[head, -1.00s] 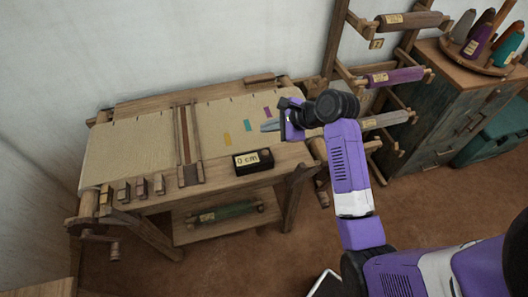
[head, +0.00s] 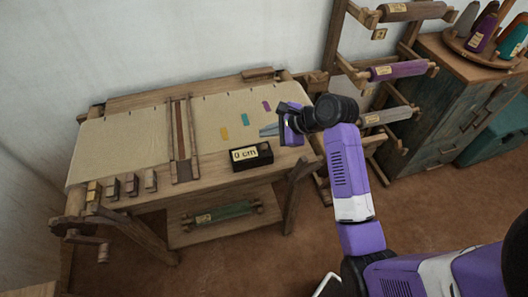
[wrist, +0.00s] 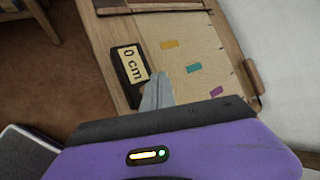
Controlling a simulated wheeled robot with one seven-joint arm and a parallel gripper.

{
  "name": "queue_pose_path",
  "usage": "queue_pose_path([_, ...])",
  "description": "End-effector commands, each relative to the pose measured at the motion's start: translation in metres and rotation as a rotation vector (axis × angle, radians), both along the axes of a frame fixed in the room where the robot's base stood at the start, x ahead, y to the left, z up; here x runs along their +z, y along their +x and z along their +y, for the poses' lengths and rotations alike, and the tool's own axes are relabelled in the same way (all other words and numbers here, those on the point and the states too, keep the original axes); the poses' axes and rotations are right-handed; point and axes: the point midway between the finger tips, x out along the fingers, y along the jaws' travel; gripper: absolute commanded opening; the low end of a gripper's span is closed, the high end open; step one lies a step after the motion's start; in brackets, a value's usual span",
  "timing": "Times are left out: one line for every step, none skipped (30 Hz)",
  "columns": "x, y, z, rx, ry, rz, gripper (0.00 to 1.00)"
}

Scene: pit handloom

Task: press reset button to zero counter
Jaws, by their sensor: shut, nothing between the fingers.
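The counter (head: 250,156) is a black box on the front edge of the loom, and its pale display reads "0 cm". It also shows in the wrist view (wrist: 130,68). I cannot clearly make out its reset button; part of the box is hidden by my fingers in the wrist view. My gripper (head: 268,130) is shut and empty. Its grey fingertips are above the loom's cloth, right of and behind the counter in the head view. In the wrist view the shut fingers (wrist: 156,92) point up beside the counter's lower right; I cannot tell whether they touch it.
The wooden loom (head: 140,203) carries cream cloth (head: 120,150) with yellow, teal and purple patches. Several small wooden blocks (head: 131,185) line its front left. A rack of rollers (head: 395,72) and a cabinet (head: 450,95) with spools stand to the right. The brown floor in front is open.

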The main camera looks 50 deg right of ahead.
Motion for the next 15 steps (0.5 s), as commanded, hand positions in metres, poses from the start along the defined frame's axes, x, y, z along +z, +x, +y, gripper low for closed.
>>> queue_pose_path([-0.01,0.0,0.0,0.0,0.002,0.002,0.0])
queue_pose_path([-0.013,0.0,0.0,0.0,0.002,0.002,0.0])
queue_pose_path([-0.017,0.0,0.0,0.001,0.002,0.002,0.0])
queue_pose_path([-0.02,0.0,0.0,0.001,0.002,0.002,0.0])
queue_pose_path([-0.022,0.0,0.0,0.0,0.002,0.002,0.0])
queue_pose_path([-0.024,0.0,0.0,0.001,0.0,0.001,0.0])
queue_pose_path([-0.025,0.0,0.0,0.0,0.0,0.0,0.0])
queue_pose_path([-0.026,0.0,0.0,0.0,0.0,0.0,0.0])
queue_pose_path([-0.027,0.0,0.0,0.0,0.0,0.0,0.0])
queue_pose_path([-0.027,0.0,0.0,0.0,0.0,0.0,0.0])
queue_pose_path([-0.027,0.0,0.0,0.0,0.0,0.0,0.0])
queue_pose_path([-0.027,0.0,0.0,0.0,0.0,0.0,0.0])
queue_pose_path([-0.027,0.0,0.0,0.0,0.0,0.0,0.0])
queue_pose_path([-0.027,0.0,0.0,0.0,0.0,0.0,0.0])
queue_pose_path([-0.027,0.0,0.0,0.0,0.0,0.0,0.0])
